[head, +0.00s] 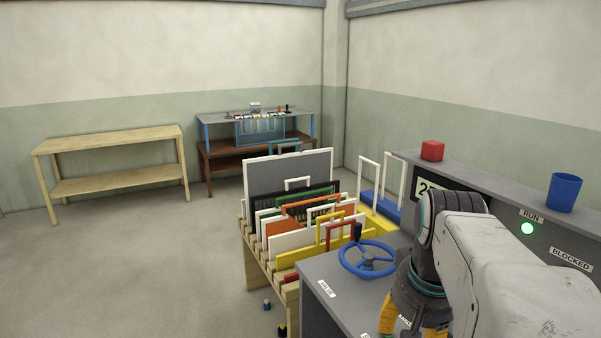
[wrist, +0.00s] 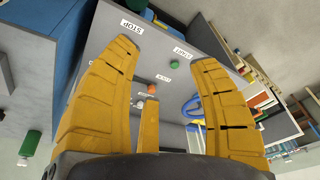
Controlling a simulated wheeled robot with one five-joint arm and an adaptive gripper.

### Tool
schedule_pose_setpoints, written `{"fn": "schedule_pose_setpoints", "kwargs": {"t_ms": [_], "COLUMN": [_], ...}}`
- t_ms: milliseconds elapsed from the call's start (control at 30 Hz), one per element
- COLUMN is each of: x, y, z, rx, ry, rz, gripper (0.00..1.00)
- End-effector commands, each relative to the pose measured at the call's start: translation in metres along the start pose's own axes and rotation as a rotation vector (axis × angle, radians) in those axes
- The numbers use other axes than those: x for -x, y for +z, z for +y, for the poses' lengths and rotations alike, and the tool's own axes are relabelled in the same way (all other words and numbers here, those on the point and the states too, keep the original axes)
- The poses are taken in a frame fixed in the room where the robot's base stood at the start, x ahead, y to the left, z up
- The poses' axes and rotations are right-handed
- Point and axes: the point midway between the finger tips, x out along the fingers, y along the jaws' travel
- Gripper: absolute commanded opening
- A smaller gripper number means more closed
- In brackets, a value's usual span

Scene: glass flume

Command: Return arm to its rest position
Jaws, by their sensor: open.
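My gripper (wrist: 165,60) is open, with its yellow fingers spread and nothing between them in the wrist view. The grey console top with STOP and START-like labels lies beyond the fingers. In the head view my white and dark arm reaches over the grey console (head: 325,268) at the lower right. Part of my gripper's yellow fingers (head: 386,322) shows below the wrist, pointing down; the tips are cut off. The blue valve wheel (head: 367,259) is left of my gripper, apart from it; it also shows in the wrist view (wrist: 194,106).
A red cube (head: 432,150) and a blue cup (head: 564,192) stand on the console's upper ledge. A green lamp (head: 527,228) is lit beneath RUN. A wooden rack (head: 254,262) of coloured frames stands left of the console. Open floor lies further left, before a wooden bench (head: 110,143).

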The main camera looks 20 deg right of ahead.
Motion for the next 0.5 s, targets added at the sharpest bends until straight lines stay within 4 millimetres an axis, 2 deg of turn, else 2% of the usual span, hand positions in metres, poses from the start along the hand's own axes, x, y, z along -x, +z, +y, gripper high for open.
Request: {"fn": "schedule_pose_setpoints", "kwargs": {"t_ms": [33, 200, 400, 500], "x": [-0.004, -0.018, -0.034, -0.039], "y": [0.015, 0.061, 0.105, 0.12], "z": [-0.019, -0.059, -0.083, -0.088], "rx": [0.086, 0.314, 0.514, 0.577], "ry": [-0.021, -0.083, -0.145, -0.167], "rz": [0.014, 0.059, 0.098, 0.111], "gripper": [0.55, 0.55, 0.55, 0.55]}}
